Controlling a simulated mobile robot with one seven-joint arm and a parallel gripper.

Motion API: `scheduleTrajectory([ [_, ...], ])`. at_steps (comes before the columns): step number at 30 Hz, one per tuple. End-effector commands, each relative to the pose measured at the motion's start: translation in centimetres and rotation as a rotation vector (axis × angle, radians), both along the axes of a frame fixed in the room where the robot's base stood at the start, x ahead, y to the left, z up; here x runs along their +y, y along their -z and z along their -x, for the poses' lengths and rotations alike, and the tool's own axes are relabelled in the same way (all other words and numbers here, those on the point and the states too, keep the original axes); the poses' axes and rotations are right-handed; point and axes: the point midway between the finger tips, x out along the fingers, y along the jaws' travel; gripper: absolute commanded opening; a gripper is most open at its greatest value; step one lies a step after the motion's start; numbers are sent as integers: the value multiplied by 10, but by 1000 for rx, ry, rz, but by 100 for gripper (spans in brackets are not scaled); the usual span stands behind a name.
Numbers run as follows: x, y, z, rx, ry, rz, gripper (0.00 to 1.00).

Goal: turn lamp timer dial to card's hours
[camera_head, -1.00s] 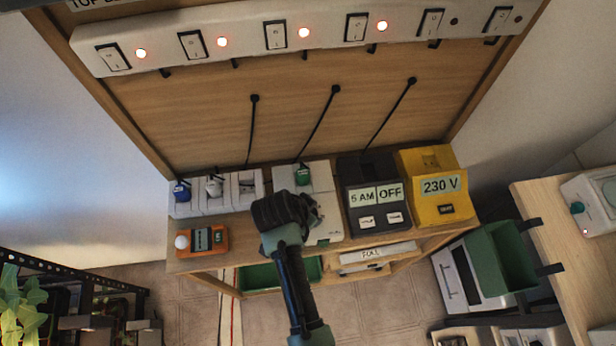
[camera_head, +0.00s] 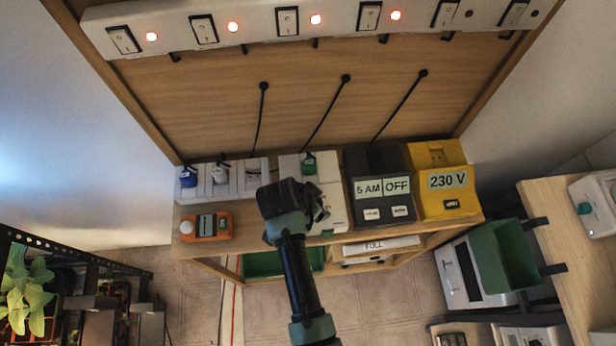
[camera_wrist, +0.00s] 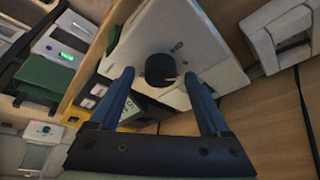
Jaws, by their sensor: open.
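A round black dial (camera_wrist: 160,70) with a pale pointer mark sits on the white timer box (camera_wrist: 205,38) in the wrist view. My gripper (camera_wrist: 159,76) is open, its two blue fingers on either side of the dial. I cannot tell whether they touch it. In the head view the white box (camera_head: 333,212) stands on the bench, and my gripper (camera_head: 318,203) hangs over its left part and hides the dial. A dark box (camera_head: 377,200) beside it carries the labels "5 AM" and "OFF". I cannot make out a separate hours card.
A yellow "230 V" box (camera_head: 446,192) stands right of the dark box. White sockets with plugs (camera_head: 218,180) and an orange meter (camera_head: 206,226) are at left. A switch strip (camera_head: 310,20) runs above. Black cords hang down the wooden back panel (camera_head: 300,100).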

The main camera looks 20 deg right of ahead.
Motion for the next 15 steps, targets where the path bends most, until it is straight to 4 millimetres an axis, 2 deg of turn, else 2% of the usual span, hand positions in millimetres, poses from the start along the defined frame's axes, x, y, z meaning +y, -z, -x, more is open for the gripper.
scheduleTrajectory([
  [5, 7, -18, 3, -4, -2, 1, 81],
  [15, 29, -77, 15, -7, -3, -1, 81],
])
